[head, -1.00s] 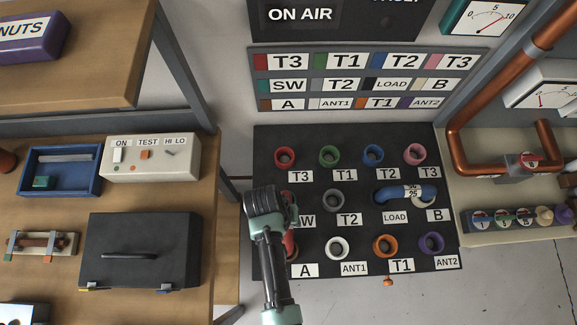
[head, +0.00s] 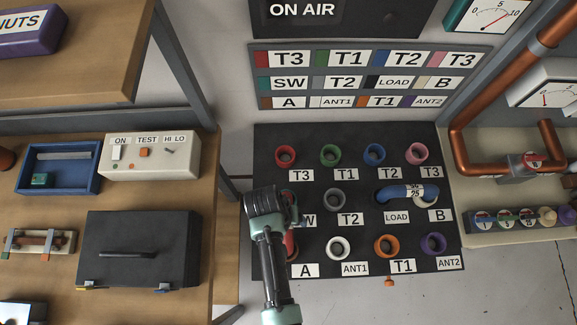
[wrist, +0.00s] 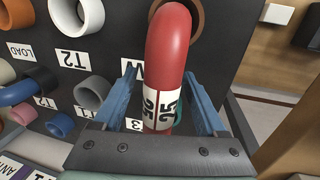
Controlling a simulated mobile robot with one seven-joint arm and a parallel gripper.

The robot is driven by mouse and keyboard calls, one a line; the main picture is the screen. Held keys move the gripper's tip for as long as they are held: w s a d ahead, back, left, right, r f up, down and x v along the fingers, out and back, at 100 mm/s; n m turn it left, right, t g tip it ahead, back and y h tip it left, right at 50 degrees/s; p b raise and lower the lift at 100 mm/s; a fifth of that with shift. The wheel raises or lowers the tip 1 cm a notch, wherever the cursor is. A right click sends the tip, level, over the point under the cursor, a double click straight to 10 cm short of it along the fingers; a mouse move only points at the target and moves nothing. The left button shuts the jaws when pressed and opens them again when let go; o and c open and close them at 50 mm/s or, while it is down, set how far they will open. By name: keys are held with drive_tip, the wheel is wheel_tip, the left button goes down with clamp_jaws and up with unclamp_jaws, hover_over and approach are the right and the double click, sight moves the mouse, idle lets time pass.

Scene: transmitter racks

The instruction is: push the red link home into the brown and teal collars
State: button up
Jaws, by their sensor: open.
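The red link (wrist: 167,45), a bent tube with a white band marked 25, lies between my gripper's blue fingers in the wrist view. My gripper (wrist: 159,75) is open, with one finger on each side of the link. The link's far end is at the brown collar (wrist: 196,16); how deep it sits is unclear. The teal collar (wrist: 181,117) shows only as a sliver beside the link's near part, mostly hidden. In the head view my gripper (head: 281,205) covers the teal collar's area, and part of the red link (head: 290,239) shows below it.
The black panel (head: 345,269) holds several other coloured collars. A blue link (head: 411,194) sits across the LOAD and B positions. A wooden bench with a black case (head: 140,235) stands left. Copper pipes (head: 460,120) and a beige shelf stand right.

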drive_tip(key=shift+r, duration=0.1)
wheel_tip(320, 180, up, 13)
drive_tip(key=a+b, duration=0.1)
drive_tip(key=a, duration=0.1)
drive_tip(key=shift+a+f, duration=0.2)
drive_tip(key=shift+a, duration=0.05)
idle(0.5)
